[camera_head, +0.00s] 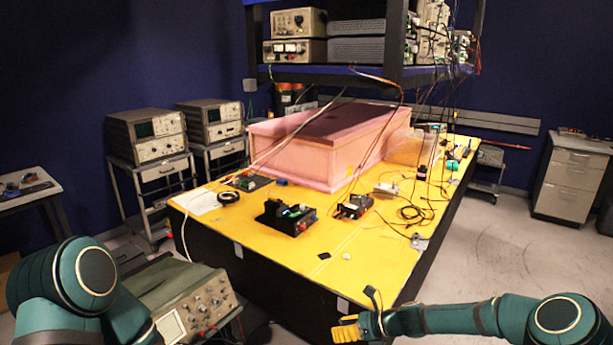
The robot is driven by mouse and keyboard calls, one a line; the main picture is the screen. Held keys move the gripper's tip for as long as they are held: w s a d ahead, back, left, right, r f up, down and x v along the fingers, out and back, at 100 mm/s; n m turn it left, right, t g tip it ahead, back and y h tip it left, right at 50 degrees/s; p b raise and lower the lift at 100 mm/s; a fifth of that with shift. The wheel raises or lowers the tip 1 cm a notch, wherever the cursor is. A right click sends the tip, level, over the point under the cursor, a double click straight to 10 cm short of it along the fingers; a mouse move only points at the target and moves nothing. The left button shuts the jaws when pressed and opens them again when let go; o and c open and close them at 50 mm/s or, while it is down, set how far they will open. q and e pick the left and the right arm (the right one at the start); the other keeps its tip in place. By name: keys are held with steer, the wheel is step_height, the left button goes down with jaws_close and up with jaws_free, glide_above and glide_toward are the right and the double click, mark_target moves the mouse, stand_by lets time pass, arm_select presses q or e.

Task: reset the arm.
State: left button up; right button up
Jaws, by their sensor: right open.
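My right arm (455,316) comes in from the lower right and reaches left, low in front of the yellow table's near right corner. Its gripper (345,330), with yellow fingers, is open at the bottom of the picture and holds nothing that I can see. My left arm (65,285) is folded at the lower left. Its gripper is not in the picture. The pink foam enclosure (290,160) stands on the yellow table (290,255), well beyond both arms.
Black devices (287,217) and loose cables (415,213) lie on the table. An oscilloscope (195,310) stands beside my left arm. A shelf (350,74) of instruments overhangs the back. Carts with instruments (147,135) stand at left. The floor (500,250) at right is clear.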

steer(key=s+a+f+n+g+h+b, duration=0.2)
steer(key=s+a+f+n+h, duration=0.15)
steer(key=s+f+n, duration=0.7)
arm_select(q)
step_height(320, 180, down, 6)
steer(key=b, duration=0.3)
steer(key=shift+w+f, duration=0.25)
arm_select(e)
steer(key=s+d+f+n+h, duration=0.2)
steer(key=s+n, duration=0.5)
steer(key=s+d+f+n+h, duration=0.2)
steer(key=s+n, duration=0.5)
steer(key=s, duration=0.1)
steer(key=shift+s, duration=0.3)
arm_select(q)
steer(key=shift+d, duration=0.15)
steer(key=shift+c, duration=0.8)
arm_select(e)
steer(key=shift+d+h, duration=0.15)
steer(key=shift+h, duration=0.1)
